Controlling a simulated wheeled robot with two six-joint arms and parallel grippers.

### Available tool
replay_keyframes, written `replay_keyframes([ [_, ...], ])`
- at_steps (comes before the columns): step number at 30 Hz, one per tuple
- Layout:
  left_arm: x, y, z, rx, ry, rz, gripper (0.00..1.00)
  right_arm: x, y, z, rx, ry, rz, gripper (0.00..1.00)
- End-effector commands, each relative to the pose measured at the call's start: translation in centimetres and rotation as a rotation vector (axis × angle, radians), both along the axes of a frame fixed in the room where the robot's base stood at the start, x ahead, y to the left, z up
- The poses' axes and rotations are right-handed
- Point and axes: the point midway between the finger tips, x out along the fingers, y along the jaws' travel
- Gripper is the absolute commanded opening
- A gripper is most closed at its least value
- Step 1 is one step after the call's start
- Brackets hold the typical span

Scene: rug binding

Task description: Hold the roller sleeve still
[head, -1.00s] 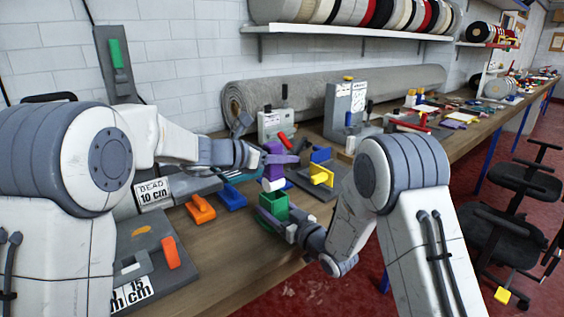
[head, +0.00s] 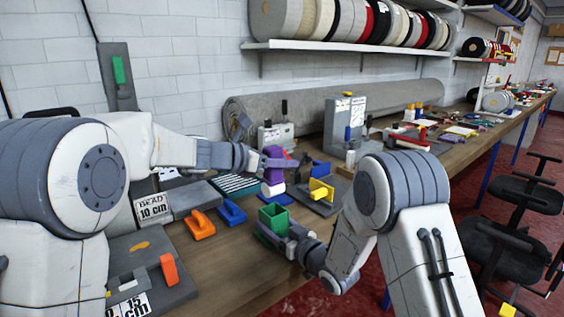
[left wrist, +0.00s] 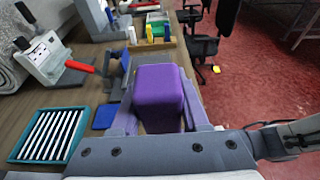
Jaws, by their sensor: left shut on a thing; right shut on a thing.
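A purple block-like piece (head: 274,173) with a white lower part (head: 273,189) is upright between the fingers of my left gripper (head: 277,163). My left gripper is shut on it; it also fills the jaws in the left wrist view (left wrist: 160,95). Directly below it, a green open-topped square sleeve (head: 274,217) stands at the bench's front edge. My right gripper (head: 272,236) is shut on the green sleeve; its fingers partly hide the sleeve's lower part. The white part appears just above the sleeve's opening. I cannot tell whether they touch. No label shows which piece is the roller sleeve.
Orange (head: 201,224) and blue (head: 232,212) handled tools lie left of the sleeve. A teal tray with striped bars (left wrist: 50,134) is behind them. A yellow-handled tool (head: 321,190) stands to the right. A rolled grey rug (head: 300,112) lies along the wall.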

Motion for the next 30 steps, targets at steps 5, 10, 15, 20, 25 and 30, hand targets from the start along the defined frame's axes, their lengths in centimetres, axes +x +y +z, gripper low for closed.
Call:
replay_keyframes([
  [5, 0.0, 0.0, 0.0, -0.001, -0.001, 0.000, 0.00, 0.0, 0.0, 0.0, 0.001, -0.001, 0.000, 0.00],
  [10, 0.0, 0.0, 0.0, -0.001, -0.001, 0.000, 0.00, 0.0, 0.0, 0.0, 0.001, -0.001, 0.000, 1.00],
  [15, 0.0, 0.0, 0.0, -0.001, -0.001, 0.000, 0.00, -0.1, 0.0, 0.0, 0.000, 0.000, 0.000, 1.00],
  [20, 0.0, 0.0, 0.0, -0.001, -0.001, 0.000, 0.00, -1.1, -1.0, 0.0, 0.000, 0.001, -0.003, 1.00],
  [25, 0.0, 0.0, 0.0, -0.001, -0.001, 0.000, 0.00, -3.9, -3.0, 0.0, 0.000, 0.003, -0.004, 1.00],
  [30, 0.0, 0.0, 0.0, -0.001, -0.001, 0.000, 0.00, -6.8, -5.1, 0.0, 0.000, 0.003, -0.005, 1.00],
])
